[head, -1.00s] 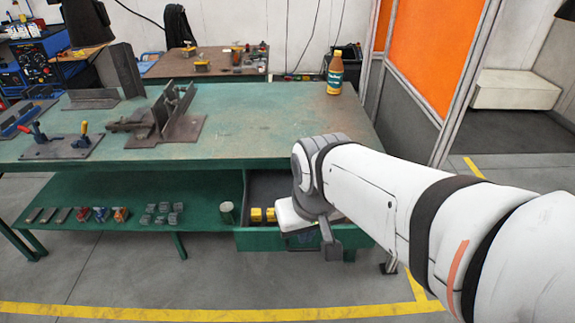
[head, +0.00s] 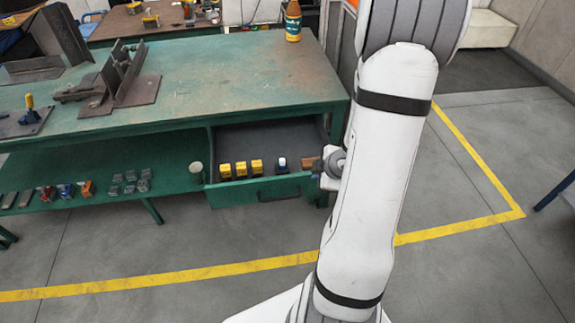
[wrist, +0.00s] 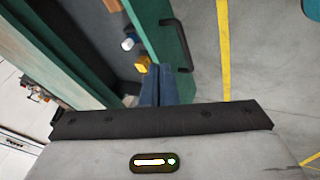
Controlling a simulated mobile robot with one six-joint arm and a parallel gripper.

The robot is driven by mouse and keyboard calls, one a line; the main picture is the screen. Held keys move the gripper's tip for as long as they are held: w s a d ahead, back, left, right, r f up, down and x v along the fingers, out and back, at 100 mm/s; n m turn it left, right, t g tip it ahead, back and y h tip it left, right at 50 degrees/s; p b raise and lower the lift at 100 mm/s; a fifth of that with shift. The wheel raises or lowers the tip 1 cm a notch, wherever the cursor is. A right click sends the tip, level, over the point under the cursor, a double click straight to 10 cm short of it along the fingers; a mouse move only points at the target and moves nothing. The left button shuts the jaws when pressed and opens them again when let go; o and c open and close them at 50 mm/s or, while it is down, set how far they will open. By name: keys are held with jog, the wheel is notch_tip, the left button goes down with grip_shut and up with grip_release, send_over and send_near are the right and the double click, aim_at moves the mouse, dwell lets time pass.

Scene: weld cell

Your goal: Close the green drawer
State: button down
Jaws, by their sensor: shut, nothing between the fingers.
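The green drawer (head: 262,190) hangs open under the right end of the green workbench. Its front carries a dark bar handle (head: 279,190). Inside lie several yellow blocks (head: 241,169), a white and blue item (head: 281,165) and a brown block (head: 308,163). In the wrist view the drawer front (wrist: 160,35) and handle (wrist: 176,45) lie beyond my gripper (wrist: 168,68). Its fingers are shut and empty, overlapping the drawer front's lower end in that picture; contact cannot be told. In the head view my arm hides the fingers, beside the drawer's right end.
The workbench (head: 230,85) holds a metal fixture (head: 120,80) and a bottle (head: 293,20). The floor before the drawer is clear, with a yellow line (head: 160,277).

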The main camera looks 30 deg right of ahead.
notch_tip(320, 180, down, 2)
jog(key=s+a+n+y, duration=0.1)
jog(key=y, duration=0.1)
jog(key=b, duration=0.2)
send_near(288, 183)
jog(key=x, duration=0.4)
jog(key=shift+s+a+f, duration=0.25)
jog(key=shift+s+f, duration=0.05)
jog(key=shift+s, duration=0.05)
jog(key=shift+w+d, duration=0.15)
jog(key=shift+w, duration=0.3)
jog(key=shift+w, duration=0.1)
